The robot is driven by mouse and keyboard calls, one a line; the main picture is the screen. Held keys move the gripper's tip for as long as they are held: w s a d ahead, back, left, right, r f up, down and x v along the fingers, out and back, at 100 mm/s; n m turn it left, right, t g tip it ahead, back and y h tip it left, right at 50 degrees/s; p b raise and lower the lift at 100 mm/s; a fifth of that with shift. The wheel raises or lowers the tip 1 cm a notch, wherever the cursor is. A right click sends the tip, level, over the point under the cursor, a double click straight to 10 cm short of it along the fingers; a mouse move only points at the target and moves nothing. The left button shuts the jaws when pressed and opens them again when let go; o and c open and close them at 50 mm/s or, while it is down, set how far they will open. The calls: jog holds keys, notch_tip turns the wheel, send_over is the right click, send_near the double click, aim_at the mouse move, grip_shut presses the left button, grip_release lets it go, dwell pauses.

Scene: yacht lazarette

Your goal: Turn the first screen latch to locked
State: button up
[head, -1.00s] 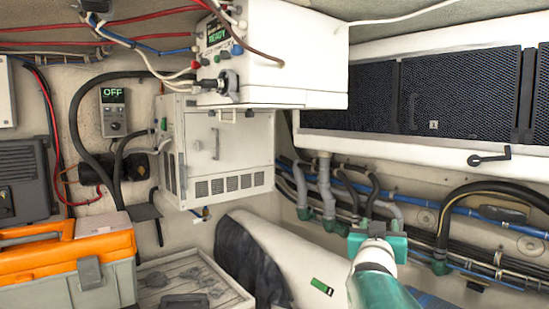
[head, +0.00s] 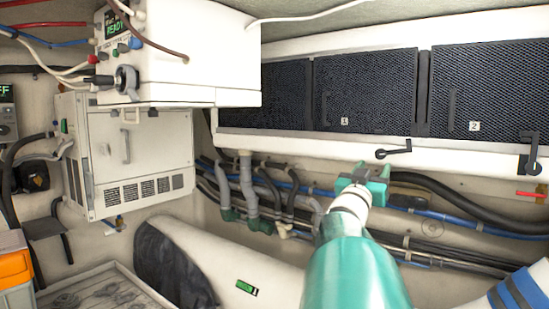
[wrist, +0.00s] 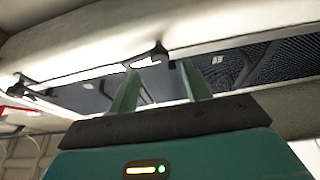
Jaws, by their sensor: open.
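The first screen latch (head: 393,152) is a small black lever on the white ledge below the dark mesh screen marked 1 (head: 365,90). Its arm lies about level, pointing right from its left-end pivot. My teal gripper (head: 363,174) is just below and left of the latch in the head view. In the wrist view, the open fingers (wrist: 160,80) point at the ledge, and a black latch (wrist: 158,52) shows between and beyond their tips. The fingers look empty. I cannot tell whether they touch the latch.
A second black latch (head: 530,150) is at the right, below the screen marked 2 (head: 480,95), with a red handle (head: 530,194) under it. Pipes and hoses (head: 270,195) run below the ledge. A white cabinet (head: 130,155) and a control box (head: 180,55) stand at the left.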

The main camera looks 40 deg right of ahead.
aim_at(380, 156)
jog(key=x, duration=0.5)
jog(key=shift+r, duration=0.1)
jog(key=shift+c, duration=0.5)
grip_shut()
